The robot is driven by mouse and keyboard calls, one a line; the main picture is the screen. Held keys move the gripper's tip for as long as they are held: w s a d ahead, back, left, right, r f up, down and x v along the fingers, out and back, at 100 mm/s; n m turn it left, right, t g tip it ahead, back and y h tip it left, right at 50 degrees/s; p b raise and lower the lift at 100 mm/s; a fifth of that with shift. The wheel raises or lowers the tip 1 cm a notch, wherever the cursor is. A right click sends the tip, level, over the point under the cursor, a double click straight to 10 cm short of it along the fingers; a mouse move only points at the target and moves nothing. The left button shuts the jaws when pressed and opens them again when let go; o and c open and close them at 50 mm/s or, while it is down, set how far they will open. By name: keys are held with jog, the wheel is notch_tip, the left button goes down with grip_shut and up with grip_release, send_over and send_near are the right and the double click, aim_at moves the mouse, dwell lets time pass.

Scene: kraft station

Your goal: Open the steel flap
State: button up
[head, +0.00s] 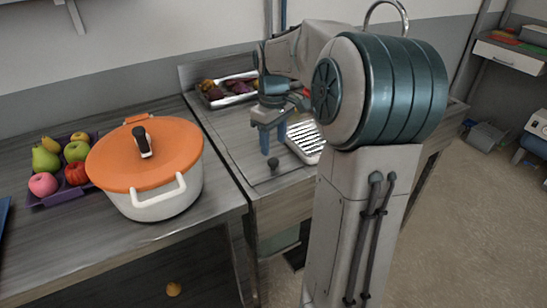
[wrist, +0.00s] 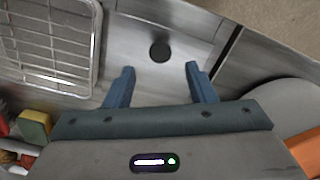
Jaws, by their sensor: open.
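The steel flap (wrist: 190,20) appears to be the smooth metal panel with a dark round knob (wrist: 160,51) in the wrist view. In the head view the knob (head: 273,163) stands on the steel worktop, where the flap's outline is faint. My gripper (head: 272,141) is above the worktop, pointing down close to the knob. In the wrist view my gripper (wrist: 160,70) is open and empty, with its two blue fingers apart and the knob just beyond the gap between the tips. No contact is visible.
A wire drainer tray (head: 308,138) lies right of the knob. A metal tray of produce (head: 228,88) sits behind. A large white pot (head: 160,200) with orange lid (head: 135,165) and a purple fruit tray (head: 55,198) stand on the left counter.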

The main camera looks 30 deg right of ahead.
aim_at(273, 160)
notch_tip(273, 160, down, 6)
jog(key=shift+r, duration=0.15)
grip_shut()
jog(key=shift+r, duration=0.1)
